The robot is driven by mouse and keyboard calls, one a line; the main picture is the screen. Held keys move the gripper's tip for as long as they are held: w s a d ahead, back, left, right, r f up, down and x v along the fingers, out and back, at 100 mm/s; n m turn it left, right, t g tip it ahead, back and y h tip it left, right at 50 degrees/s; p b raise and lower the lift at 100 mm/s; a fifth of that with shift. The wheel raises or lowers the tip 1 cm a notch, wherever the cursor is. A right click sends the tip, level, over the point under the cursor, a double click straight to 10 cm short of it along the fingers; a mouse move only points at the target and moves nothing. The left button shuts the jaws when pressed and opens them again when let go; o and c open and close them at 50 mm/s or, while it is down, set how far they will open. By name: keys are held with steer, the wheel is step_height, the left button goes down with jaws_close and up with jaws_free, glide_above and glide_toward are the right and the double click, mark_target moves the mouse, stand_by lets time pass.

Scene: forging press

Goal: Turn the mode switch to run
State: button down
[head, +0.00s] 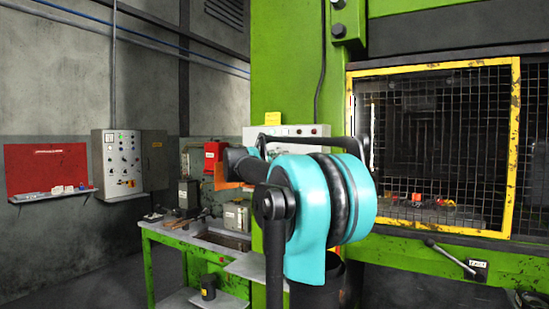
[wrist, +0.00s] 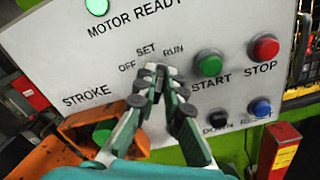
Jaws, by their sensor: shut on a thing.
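The light grey control panel (wrist: 45,60) fills most of the wrist view. Its upper edge also shows behind my arm in the head view (head: 255,131). The mode switch sits under the labels OFF, SET and RUN, with SET at the top and RUN to its right. My gripper (wrist: 157,74) is shut on the switch knob, directly below the SET label. The fingertips hide nearly all of the knob, so I cannot tell which way its pointer faces. In the head view my arm hides the gripper.
Right of the fingers are the green START button (wrist: 209,63), red STOP button (wrist: 265,48), black DOWN button (wrist: 218,118) and blue RESET button (wrist: 261,107). A yellow-framed mesh guard (head: 516,130) stands right of my arm.

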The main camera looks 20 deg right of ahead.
steer(key=shift+s+d+f+m, duration=0.1)
steer(key=shift+d+m, duration=0.05)
steer(key=shift+m, duration=1.15)
steer(key=c, duration=1.6)
jaws_free()
steer(key=v, duration=1.2)
steer(key=shift+f, duration=0.15)
